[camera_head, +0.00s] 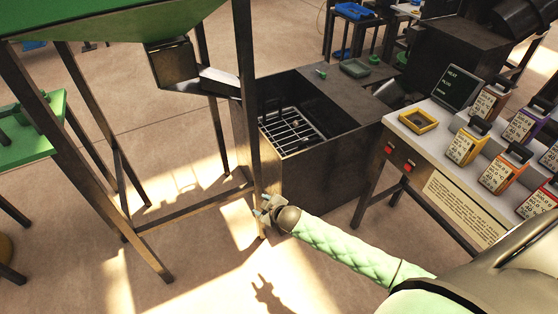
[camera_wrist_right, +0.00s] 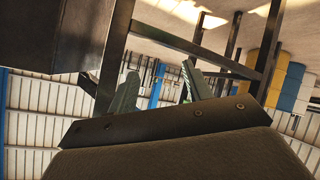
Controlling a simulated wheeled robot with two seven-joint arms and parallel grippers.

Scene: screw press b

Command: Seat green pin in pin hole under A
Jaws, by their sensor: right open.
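A small green piece with a pale end, perhaps the green pin (camera_head: 321,72), is on top of the dark metal box in the head view. It is too small to tell its exact shape. My right gripper (camera_head: 268,207) is in front of the box, near a dark frame leg, well apart from the green piece. In the right wrist view its two fingers (camera_wrist_right: 158,82) stand apart with nothing between them. I cannot make out a pin hole or a letter A. My left gripper is not in view.
The dark box (camera_head: 318,165) has an open bay with a wire rack (camera_head: 291,128). A shallow green-grey tray (camera_head: 354,67) is on its top. Frame legs (camera_head: 247,100) stand close by my right gripper. A bench (camera_head: 409,150) with labelled blocks and a yellow tray (camera_head: 419,121) is right.

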